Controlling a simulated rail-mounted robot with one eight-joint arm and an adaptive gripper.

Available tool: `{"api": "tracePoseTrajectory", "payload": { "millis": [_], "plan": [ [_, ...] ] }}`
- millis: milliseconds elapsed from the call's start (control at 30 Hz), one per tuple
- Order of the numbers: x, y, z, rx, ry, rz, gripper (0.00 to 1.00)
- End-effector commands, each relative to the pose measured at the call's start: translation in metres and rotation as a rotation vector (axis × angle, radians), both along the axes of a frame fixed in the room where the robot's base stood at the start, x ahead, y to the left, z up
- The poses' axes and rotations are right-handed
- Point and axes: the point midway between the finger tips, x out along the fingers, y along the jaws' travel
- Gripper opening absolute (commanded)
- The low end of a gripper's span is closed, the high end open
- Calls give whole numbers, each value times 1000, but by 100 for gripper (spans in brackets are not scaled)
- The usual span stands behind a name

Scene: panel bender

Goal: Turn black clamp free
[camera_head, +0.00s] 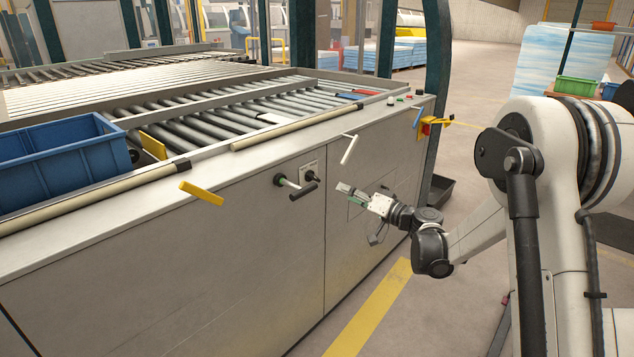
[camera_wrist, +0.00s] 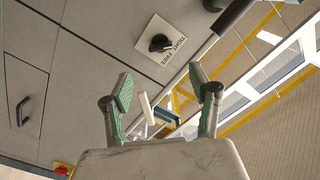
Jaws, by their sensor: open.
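A small black knob (camera_head: 310,177) sits on a white label plate on the grey cabinet front. In the wrist view the knob (camera_wrist: 159,43) is close ahead, and its label (camera_wrist: 175,30) reads TIGHT and FREE. I cannot tell which word it points to. Beside it, a lever with a black grip (camera_head: 303,191) sticks out from the panel; its dark end (camera_wrist: 231,14) shows at the top right of the wrist view. My gripper (camera_head: 350,191) is open and empty, right of the knob and lever and apart from them. Both green-padded fingers (camera_wrist: 160,79) are spread.
A white lever (camera_head: 349,149) sticks out right of the knob, above my gripper; it also shows between the fingers (camera_wrist: 146,108). A yellow lever (camera_head: 201,193) juts out at left. A blue crate (camera_head: 62,165) stands on the machine top. The floor in front is clear.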

Motion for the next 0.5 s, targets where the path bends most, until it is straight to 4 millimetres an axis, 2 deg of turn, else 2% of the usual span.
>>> {"api": "tracePoseTrajectory", "payload": {
  "millis": [167, 500],
  "plan": [
    [14, 20, -1, -1, 0, 4, 57],
    [53, 69, -2, -1, 1, 3, 57]
  ]
}}
